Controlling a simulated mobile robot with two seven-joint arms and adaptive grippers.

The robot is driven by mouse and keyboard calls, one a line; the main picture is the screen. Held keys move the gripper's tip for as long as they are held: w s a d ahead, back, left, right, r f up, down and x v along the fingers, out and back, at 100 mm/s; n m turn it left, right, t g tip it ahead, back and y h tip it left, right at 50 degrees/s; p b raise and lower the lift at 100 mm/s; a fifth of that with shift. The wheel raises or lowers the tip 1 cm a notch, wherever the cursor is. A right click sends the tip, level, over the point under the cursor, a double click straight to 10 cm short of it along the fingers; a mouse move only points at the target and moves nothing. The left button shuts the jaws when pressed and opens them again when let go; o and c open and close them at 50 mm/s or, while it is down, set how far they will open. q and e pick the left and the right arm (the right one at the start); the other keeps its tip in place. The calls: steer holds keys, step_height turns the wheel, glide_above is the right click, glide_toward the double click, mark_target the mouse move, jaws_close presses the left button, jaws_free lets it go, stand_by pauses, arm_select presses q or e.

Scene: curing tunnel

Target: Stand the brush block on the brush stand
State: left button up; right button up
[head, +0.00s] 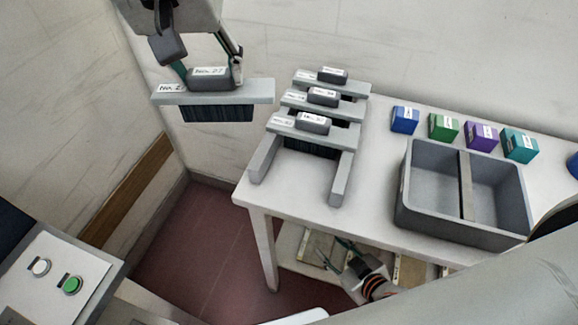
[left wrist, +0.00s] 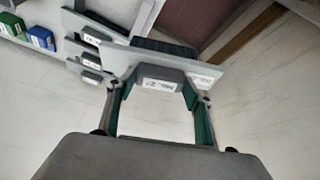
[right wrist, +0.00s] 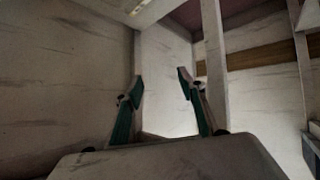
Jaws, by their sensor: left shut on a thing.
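The brush block (head: 245,90) is a light grey bar with dark bristles below, a labelled grey grip on top and a label at its left end. My left gripper (head: 210,78) is shut on its grip and holds it in the air, left of the table. The block also shows in the left wrist view (left wrist: 135,60), between the fingers (left wrist: 158,88). The brush stand (head: 341,182) has two grey rails on the table. Several similar labelled blocks lie across it; its front rail ends are bare. My right gripper (head: 342,254) is open and empty, low beside the table; it also shows in the right wrist view (right wrist: 161,82).
The white table (head: 376,190) also carries a grey two-compartment bin (head: 430,215) and blue (head: 404,120), green (head: 443,127), purple (head: 481,136) and teal (head: 519,145) boxes. A lower shelf (head: 290,250) is under it. A button panel (head: 55,270) stands at lower left.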

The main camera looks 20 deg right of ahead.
arm_select(q)
steer(key=s+d+r+m+h+b, duration=0.1)
steer(key=s+d+r+m, duration=0.15)
steer(key=d, duration=0.35)
steer(key=s+d+r+m+b, duration=0.1)
steer(key=s+d+r, duration=0.25)
steer(key=d, duration=0.35)
step_height(320, 180, down, 20)
steer(key=b, duration=0.3)
steer(key=shift+s+f+g, duration=0.25)
steer(key=shift+s+g, duration=0.05)
steer(key=shift+s, duration=0.05)
steer(key=o, duration=1.2)
steer(key=shift+f, duration=0.2)
steer(key=shift+r, duration=0.1)
